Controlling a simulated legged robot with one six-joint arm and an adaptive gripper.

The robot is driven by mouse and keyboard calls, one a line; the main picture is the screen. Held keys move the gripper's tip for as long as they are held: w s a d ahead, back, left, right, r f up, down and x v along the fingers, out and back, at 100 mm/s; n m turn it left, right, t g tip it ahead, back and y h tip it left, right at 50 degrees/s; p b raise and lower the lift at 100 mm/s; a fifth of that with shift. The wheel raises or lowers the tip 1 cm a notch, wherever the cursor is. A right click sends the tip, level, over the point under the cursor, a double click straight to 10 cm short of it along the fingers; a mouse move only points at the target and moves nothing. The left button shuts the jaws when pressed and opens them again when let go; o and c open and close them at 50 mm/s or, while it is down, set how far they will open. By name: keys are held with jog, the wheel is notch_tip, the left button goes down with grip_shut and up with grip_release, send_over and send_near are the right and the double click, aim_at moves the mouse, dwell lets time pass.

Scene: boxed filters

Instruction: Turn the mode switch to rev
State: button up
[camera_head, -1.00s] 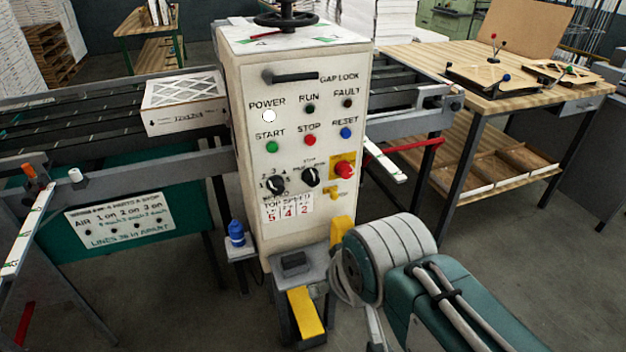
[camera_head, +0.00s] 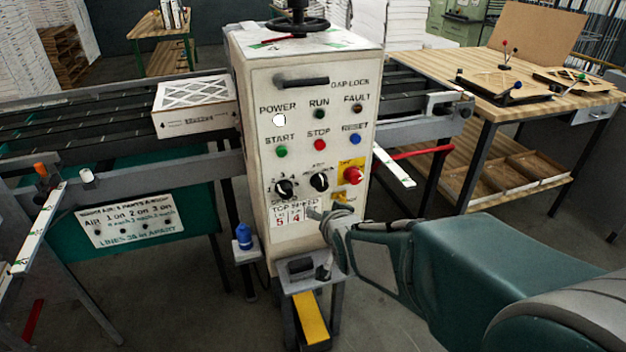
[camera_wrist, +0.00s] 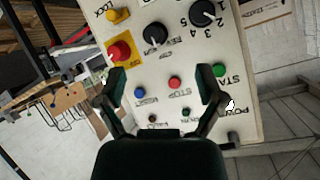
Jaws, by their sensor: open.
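The mode switch (camera_head: 319,181) is a round black knob on the cream control panel, between the speed knob (camera_head: 285,188) and the red emergency button (camera_head: 352,175). In the wrist view the mode switch (camera_wrist: 155,35) shows beyond my fingertips, with lettering that seems to read REV and FWD beside it. A pale mark shows on it; I cannot tell which label it points to. My gripper (camera_head: 319,240) is in front of the lower panel, below the switch. In the wrist view my gripper (camera_wrist: 162,84) has its fingers wide apart with nothing between them.
The start (camera_head: 282,152), stop (camera_head: 319,145) and reset (camera_head: 355,139) buttons sit above the knobs. A yellow pedal (camera_head: 311,318) and blue bottle (camera_head: 243,237) are below. A boxed filter (camera_head: 195,104) lies on the conveyor at left. A wooden workbench (camera_head: 440,68) stands at right.

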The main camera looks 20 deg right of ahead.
aim_at(321, 188)
jog(key=w+d+f+m+t, duration=0.1)
jog(key=w+t, duration=0.1)
jog(key=w, duration=0.3)
jog(key=w+d+f+m+t, duration=0.1)
jog(key=w+d+f+m, duration=0.1)
jog(key=w, duration=0.3)
jog(key=w+d+f+m+t, duration=0.1)
jog(key=w+f+t, duration=0.1)
jog(key=w, duration=0.4)
jog(key=shift+w+d+f+t, duration=0.1)
jog(key=shift+d+f+t, duration=0.15)
jog(key=shift+t, duration=0.05)
jog(key=shift+c, duration=0.4)
jog(key=c, duration=1.1)
